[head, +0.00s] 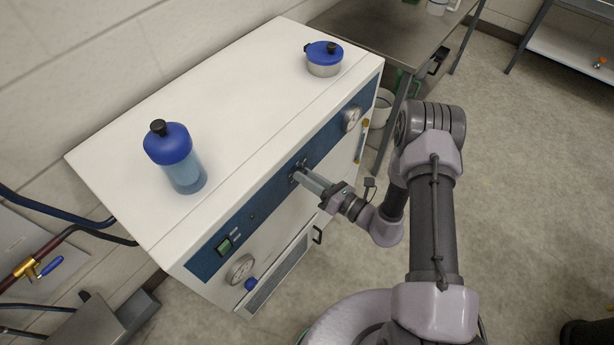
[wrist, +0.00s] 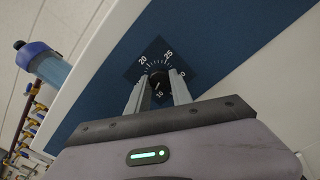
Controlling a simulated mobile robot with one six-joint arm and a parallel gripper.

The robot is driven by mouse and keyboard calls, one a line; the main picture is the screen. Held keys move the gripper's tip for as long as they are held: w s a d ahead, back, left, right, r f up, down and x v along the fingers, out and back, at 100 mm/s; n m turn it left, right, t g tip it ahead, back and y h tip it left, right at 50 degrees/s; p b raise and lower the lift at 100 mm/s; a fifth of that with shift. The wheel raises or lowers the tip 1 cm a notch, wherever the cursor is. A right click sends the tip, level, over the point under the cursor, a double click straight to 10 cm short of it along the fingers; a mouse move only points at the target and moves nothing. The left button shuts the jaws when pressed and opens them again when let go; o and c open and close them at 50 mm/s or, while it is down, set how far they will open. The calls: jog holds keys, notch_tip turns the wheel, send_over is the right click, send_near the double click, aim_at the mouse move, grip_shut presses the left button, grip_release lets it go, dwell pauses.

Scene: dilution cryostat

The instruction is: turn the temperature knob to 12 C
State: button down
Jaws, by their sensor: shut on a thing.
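The temperature knob (wrist: 158,80) is a small black knob on a dark square dial plate (wrist: 150,58) with white ticks and numbers. In the wrist view I can read 20, 25 and 10 on the dial; other numbers are partly hidden by my fingers. My gripper (wrist: 157,90) is shut on the knob, with one finger on each side of it. In the head view my gripper (head: 300,174) reaches the blue front strip of the white cabinet (head: 220,125) and hides most of the knob. I cannot tell exactly where the knob points.
A blue-capped bottle (head: 185,172) and a blue-lidded metal pot (head: 324,62) stand on the cabinet top. A metal table (head: 400,35) stands behind.

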jog(key=c, duration=1.1)
grip_release()
jog(key=shift+c, duration=0.2)
jog(key=p+v, duration=0.3)
jog(key=v, duration=1.4)
jog(key=shift+s+d+p, duration=0.2)
jog(key=shift+p, duration=0.15)
